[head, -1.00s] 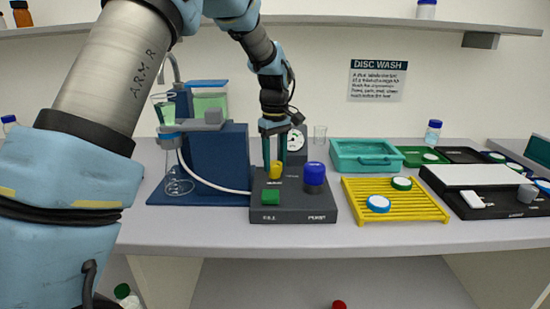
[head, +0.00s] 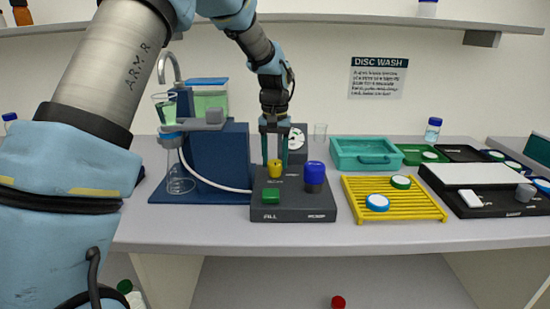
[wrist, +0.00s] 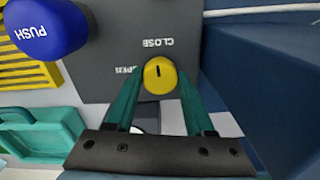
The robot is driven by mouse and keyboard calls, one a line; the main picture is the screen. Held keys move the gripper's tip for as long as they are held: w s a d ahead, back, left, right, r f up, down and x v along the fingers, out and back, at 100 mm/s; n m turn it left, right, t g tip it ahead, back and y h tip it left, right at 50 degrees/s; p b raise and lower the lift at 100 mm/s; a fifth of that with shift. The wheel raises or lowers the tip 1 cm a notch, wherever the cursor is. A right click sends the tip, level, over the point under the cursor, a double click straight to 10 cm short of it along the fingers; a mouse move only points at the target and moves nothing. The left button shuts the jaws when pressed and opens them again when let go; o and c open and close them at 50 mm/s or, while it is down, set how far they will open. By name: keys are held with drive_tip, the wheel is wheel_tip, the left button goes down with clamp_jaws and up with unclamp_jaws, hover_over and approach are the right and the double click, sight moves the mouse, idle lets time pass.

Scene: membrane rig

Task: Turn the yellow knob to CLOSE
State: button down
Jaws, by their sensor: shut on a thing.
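The yellow knob (head: 275,168) stands at the back of a dark grey control box (head: 300,207). In the wrist view the knob (wrist: 159,76) is round with a short dark mark on top. The word CLOSE shows upside down above it there, and a partly hidden OPEN label lies to its left. The mark runs nearly up and down in that view, in line with CLOSE. My gripper (head: 275,160) points down over the box, its teal fingers on either side of the knob. In the wrist view my gripper (wrist: 160,90) is shut on the knob.
A blue PUSH button (head: 314,172) stands right of the knob, and a green button (head: 271,195) is in front. A blue stand (head: 220,155) with a white hose is close on the left. A yellow rack (head: 395,200) and teal tray (head: 370,153) lie to the right.

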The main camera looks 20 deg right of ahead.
sight(275, 162)
drive_tip(key=shift+m, duration=0.4)
drive_tip(key=shift+c, duration=1.3)
unclamp_jaws()
wheel_tip(275, 162, up, 11)
drive_tip(key=b, duration=0.2)
drive_tip(key=shift+f, duration=0.15)
